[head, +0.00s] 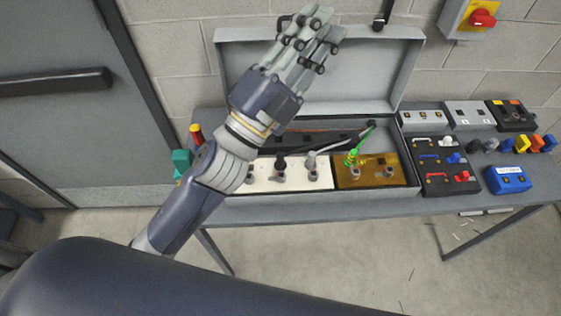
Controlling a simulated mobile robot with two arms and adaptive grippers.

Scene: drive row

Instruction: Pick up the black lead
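An open grey case (415,75) sits on the bench with its lid raised against the wall. Inside it, a dark lead (342,143), which looks black, runs toward the back right of the case. A black plug (281,163) stands on the white panel (262,181) at the front of the case. I cannot tell whether plug and lead belong together; my arm hides part of the case. My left gripper (311,28) is raised in front of the lid, above and apart from the lead, fingers extended and holding nothing visible. My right gripper is out of view.
The grey bench (440,208) also carries a brown panel (372,180) with a green plug (352,157), a black panel (440,181) and a blue box (508,180). A red wall switch (482,18) is upper right. A grey door (60,130) is left.

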